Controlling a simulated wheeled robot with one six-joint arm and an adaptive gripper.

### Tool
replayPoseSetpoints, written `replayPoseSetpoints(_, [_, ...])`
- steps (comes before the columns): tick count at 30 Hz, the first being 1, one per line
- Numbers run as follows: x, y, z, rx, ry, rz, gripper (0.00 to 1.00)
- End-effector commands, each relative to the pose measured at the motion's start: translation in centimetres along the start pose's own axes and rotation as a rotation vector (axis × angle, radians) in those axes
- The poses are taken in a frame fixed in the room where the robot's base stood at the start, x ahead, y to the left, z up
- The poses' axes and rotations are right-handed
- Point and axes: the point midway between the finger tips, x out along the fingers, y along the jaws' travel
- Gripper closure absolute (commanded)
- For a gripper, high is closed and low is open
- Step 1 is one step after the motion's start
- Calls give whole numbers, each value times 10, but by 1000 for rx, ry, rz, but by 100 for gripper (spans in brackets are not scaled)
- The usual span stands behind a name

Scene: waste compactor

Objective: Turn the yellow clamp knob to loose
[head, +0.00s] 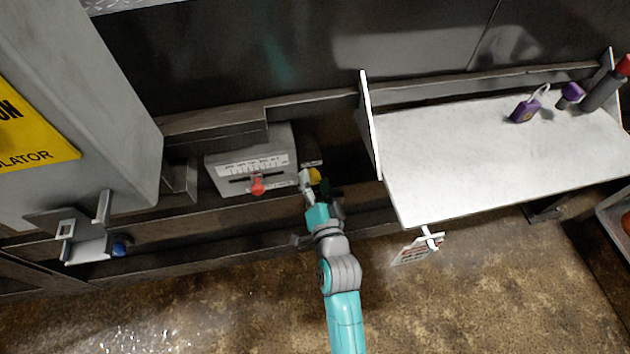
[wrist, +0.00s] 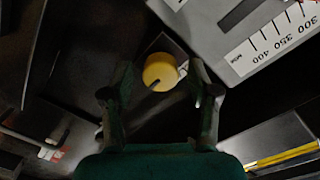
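The yellow clamp knob (wrist: 160,71) is round with a dark pointer mark at its lower left in the wrist view. It sits on a dark mount beside the grey scale box. In the head view the knob (head: 315,175) is partly hidden by my gripper (head: 312,187). In the wrist view my gripper (wrist: 163,85) is open, with one finger on each side of the knob. A gap shows between the knob and each finger there; I cannot tell whether the fingertips reach to its depth.
The grey scale box (head: 220,163) with a red slider (head: 257,186) is just left of my gripper. A white shelf (head: 480,170) with a purple padlock (head: 525,110) is at the right. A tag (head: 415,249) hangs below it. A grey cabinet (head: 110,90) stands at the left.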

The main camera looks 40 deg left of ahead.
Motion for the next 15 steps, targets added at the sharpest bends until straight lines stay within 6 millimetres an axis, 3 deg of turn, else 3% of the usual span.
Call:
replayPoseSetpoints(9, [-2, 0, -1, -1, 1, -1, 38])
replayPoseSetpoints(15, [-23, 0, 0, -2, 1, 0, 38])
